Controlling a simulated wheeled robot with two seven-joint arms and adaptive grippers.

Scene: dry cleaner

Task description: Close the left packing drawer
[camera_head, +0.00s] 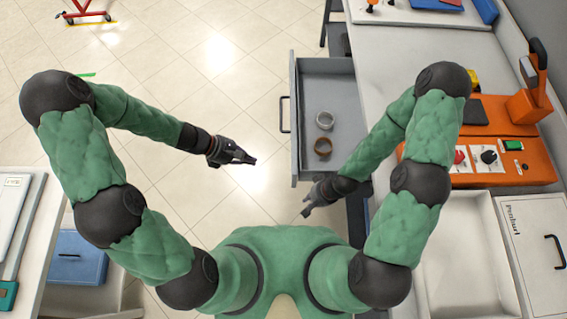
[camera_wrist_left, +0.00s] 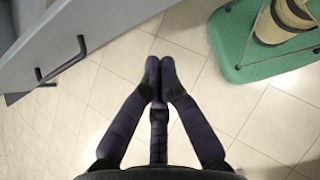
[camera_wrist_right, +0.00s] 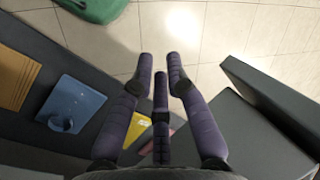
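The grey packing drawer (camera_head: 345,75) stands pulled out from the right-hand counter. My right gripper (camera_head: 308,208) is just below the drawer's near corner. Its fingertips (camera_wrist_right: 160,57) are apart with nothing between them.
The counter at right carries an orange machine (camera_head: 505,160), a white tray (camera_head: 462,245) and a white box (camera_head: 535,240). The right wrist view shows a dark shelf with a blue item (camera_wrist_right: 72,103) and a dark panel (camera_wrist_right: 275,100). Tiled floor left of the drawer is clear.

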